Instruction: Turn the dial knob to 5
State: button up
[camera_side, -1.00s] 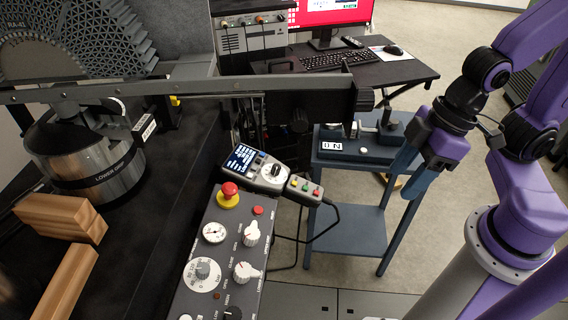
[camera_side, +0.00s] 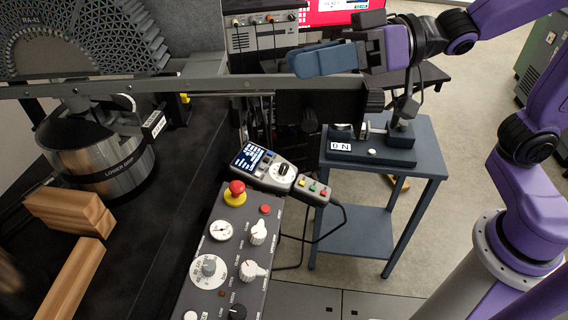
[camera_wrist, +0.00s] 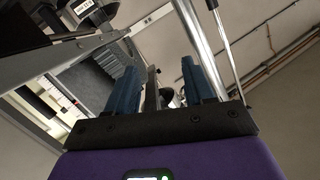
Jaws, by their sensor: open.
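The control panel (camera_side: 222,285) in the side view carries a white round dial with a grey knob (camera_side: 208,268) at its left, with markings around it that are too small to read. Two white pointer knobs (camera_side: 258,233) (camera_side: 250,270) and a black knob (camera_side: 236,312) sit to its right. A handheld meter (camera_side: 262,166) beyond the panel also has a small dark dial knob (camera_side: 281,171). Which knob the task means is not clear. My gripper (camera_side: 298,64) is high above and behind the panel, pointing left, apart from every knob. In the wrist view its blue fingers (camera_wrist: 155,68) are spread with nothing held.
A red emergency button (camera_side: 235,190) stands up at the panel's far end. A grey horizontal beam (camera_side: 200,86) crosses at the left, ending in a dark block (camera_side: 318,104). A blue bench (camera_side: 390,163) with a clamp stands right. The space above the panel's knobs is clear.

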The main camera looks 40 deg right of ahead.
jog(key=w+d+r+t+h, duration=0.1)
jog(key=w+d+r+t, duration=0.2)
jog(key=w, duration=0.5)
jog(key=g+h, duration=1)
jog(key=h, duration=0.4)
send_over(284, 165)
notch_tip(284, 165, down, 29)
jog(key=shift+n, duration=0.3)
notch_tip(284, 165, down, 16)
jog(key=shift+f, duration=0.25)
